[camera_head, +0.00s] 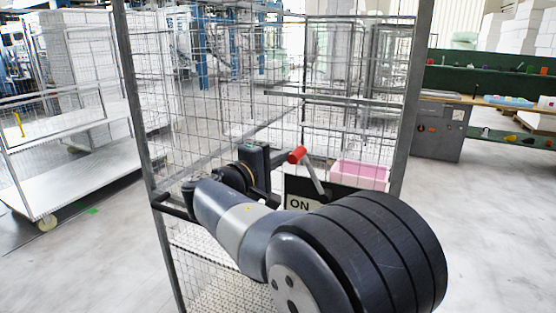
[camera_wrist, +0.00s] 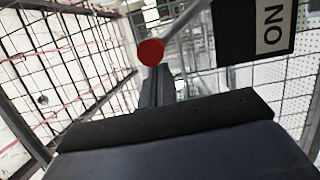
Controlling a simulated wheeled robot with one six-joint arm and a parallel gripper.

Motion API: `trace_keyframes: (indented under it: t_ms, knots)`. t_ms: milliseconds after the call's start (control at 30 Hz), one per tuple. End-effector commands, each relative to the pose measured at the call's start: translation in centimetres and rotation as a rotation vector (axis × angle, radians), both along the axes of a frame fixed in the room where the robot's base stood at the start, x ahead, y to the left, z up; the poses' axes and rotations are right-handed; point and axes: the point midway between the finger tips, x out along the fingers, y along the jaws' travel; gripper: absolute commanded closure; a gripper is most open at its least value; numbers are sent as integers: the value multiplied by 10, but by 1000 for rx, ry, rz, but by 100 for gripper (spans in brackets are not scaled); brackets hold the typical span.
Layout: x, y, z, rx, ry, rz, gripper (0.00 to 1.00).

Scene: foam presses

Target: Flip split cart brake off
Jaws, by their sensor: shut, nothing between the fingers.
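The brake lever with a red knob (camera_head: 297,154) stands on the cart's front, tilted up and to the left from its pivot by the dark plate. An "ON" label (camera_head: 299,203) shows on that plate, partly hidden by my arm. The wrist view shows the red knob (camera_wrist: 150,52) and the "ON" label (camera_wrist: 271,25) at upper right. My gripper (camera_wrist: 160,77) is shut and empty, its fingertips appearing just below the knob in that view; contact cannot be told. In the head view my gripper (camera_head: 264,162) is left of the knob. The wire-mesh cart (camera_head: 146,100) stands in front of me.
Another mesh cart with white shelves (camera_head: 75,185) stands at left. A workbench with a grey cabinet (camera_head: 438,130) is at right. The floor between them is clear.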

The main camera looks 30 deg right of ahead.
Motion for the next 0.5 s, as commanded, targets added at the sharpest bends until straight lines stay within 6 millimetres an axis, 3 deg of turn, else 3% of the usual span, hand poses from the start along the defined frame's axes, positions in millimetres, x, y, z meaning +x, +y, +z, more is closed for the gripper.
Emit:
trace_keyframes:
  t_ms: [500]
  knots:
    - [-12,-9,8,72,-96,-2,100]
